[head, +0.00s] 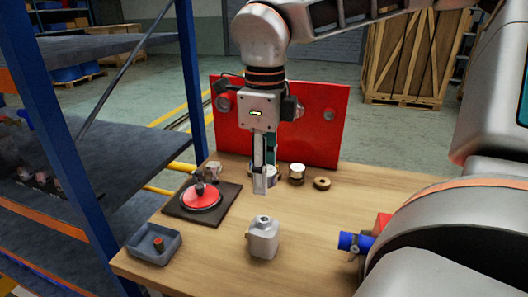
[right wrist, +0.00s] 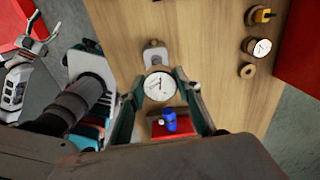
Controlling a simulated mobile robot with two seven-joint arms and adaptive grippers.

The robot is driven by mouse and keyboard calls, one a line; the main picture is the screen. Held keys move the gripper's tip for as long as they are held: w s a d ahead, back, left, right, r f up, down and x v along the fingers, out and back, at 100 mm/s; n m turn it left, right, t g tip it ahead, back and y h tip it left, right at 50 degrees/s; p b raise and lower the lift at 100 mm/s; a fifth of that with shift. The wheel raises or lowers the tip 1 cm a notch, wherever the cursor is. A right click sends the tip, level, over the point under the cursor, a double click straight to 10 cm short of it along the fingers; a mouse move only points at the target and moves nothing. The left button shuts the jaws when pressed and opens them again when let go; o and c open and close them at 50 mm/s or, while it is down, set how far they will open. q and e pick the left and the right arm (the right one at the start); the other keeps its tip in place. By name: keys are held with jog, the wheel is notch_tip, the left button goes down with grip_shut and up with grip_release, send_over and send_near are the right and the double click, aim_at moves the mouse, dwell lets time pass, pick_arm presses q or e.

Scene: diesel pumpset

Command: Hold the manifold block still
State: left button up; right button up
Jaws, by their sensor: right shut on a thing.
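My right gripper (head: 265,188) is above the table, fingers down. It is shut on a round white-faced gauge (right wrist: 160,86), which shows between its fingertips in the right wrist view. A red block (right wrist: 158,128) with a blue fitting (right wrist: 171,120) stands on the table; in the head view the fitting (head: 355,241) shows and my arm hides much of the block. A pale body with a round neck (head: 263,240) stands upright nearer the front. I cannot tell for sure which is the manifold block. A pale forked shape at the wrist view's left edge may be my left gripper.
A red panel (head: 325,125) stands along the table's back. Before it are a second gauge (head: 296,173) and a brown ring (head: 322,183). A dark plate with a red disc (head: 201,197) and a grey tray (head: 154,244) are at left. A blue-framed shelf (head: 60,130) borders the table.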

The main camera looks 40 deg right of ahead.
jog(key=shift+s+a+m, duration=0.25)
jog(key=shift+a+m, duration=0.05)
jog(key=shift+a, duration=0.1)
pick_arm(q)
jog(key=shift+w+a+f, duration=0.1)
jog(key=shift+a, duration=0.25)
pick_arm(e)
jog(key=shift+f, duration=0.15)
jog(key=shift+f+b, duration=0.8)
jog(key=shift+f, duration=0.35)
pick_arm(q)
jog(key=shift+w+a+f, duration=0.15)
jog(key=shift+a+f, duration=0.05)
jog(key=shift+f, duration=0.3)
jog(key=shift+d+f, duration=0.1)
pick_arm(e)
jog(key=shift+d, duration=0.15)
